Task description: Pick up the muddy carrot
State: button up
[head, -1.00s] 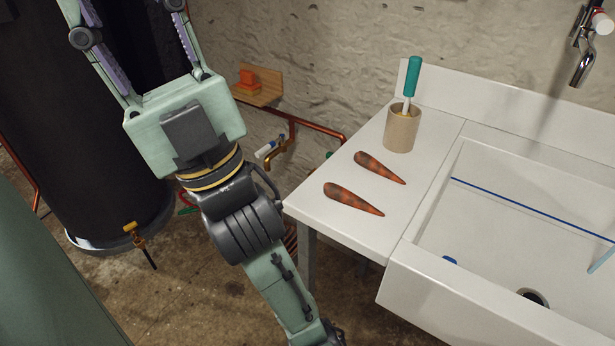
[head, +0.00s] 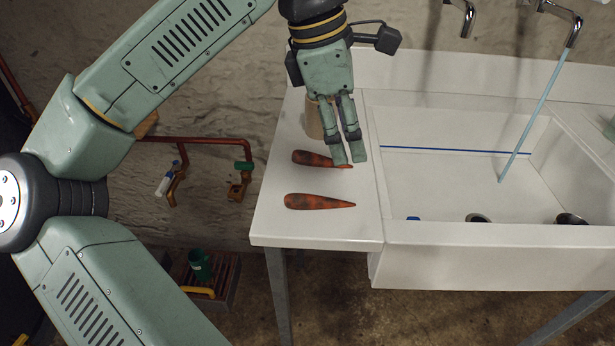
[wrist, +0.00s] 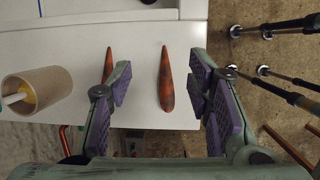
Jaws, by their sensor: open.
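Two orange carrots with dark mud patches lie on the white counter, tips pointing toward the sink in the head view. The front carrot (head: 316,202) shows whole; in the wrist view it (wrist: 166,82) lies between the two fingers. The back carrot (head: 312,157) is partly covered by my gripper (head: 348,160) in the head view. In the wrist view the back carrot (wrist: 108,62) is partly behind the left finger. My gripper (wrist: 161,68) is open and empty, above the counter with fingers pointing down. Its exact height over the carrots is hard to tell.
A beige cup (wrist: 38,92) with a handle in it stands behind the carrots, partly hidden by my gripper in the head view. The white sink (head: 450,258) adjoins the counter (head: 270,222) on the right. Copper pipes (head: 205,141) run along the wall at left.

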jog(key=a+f+y, duration=0.2)
jog(key=a+y, duration=0.1)
jog(key=a, duration=0.2)
send_over(308, 197)
jog(key=shift+n+g, duration=0.4)
jog(key=f, duration=0.3)
jog(key=w+f, duration=0.1)
jog(key=shift+a+f, duration=0.15)
jog(key=shift+a, duration=0.1)
jog(key=shift+s+d+f+p, duration=0.15)
jog(key=shift+f+p, duration=0.15)
jog(key=shift+f, duration=0.7)
jog(key=shift+s+f+p, duration=0.15)
jog(key=shift+f+p, duration=0.15)
jog(key=shift+f, duration=0.65)
jog(key=shift+s+d+f+p, duration=0.15)
jog(key=shift+f+p, duration=0.15)
jog(key=shift+f, duration=0.7)
jog(key=shift+c, duration=0.2)
jog(key=c, duration=0.9)
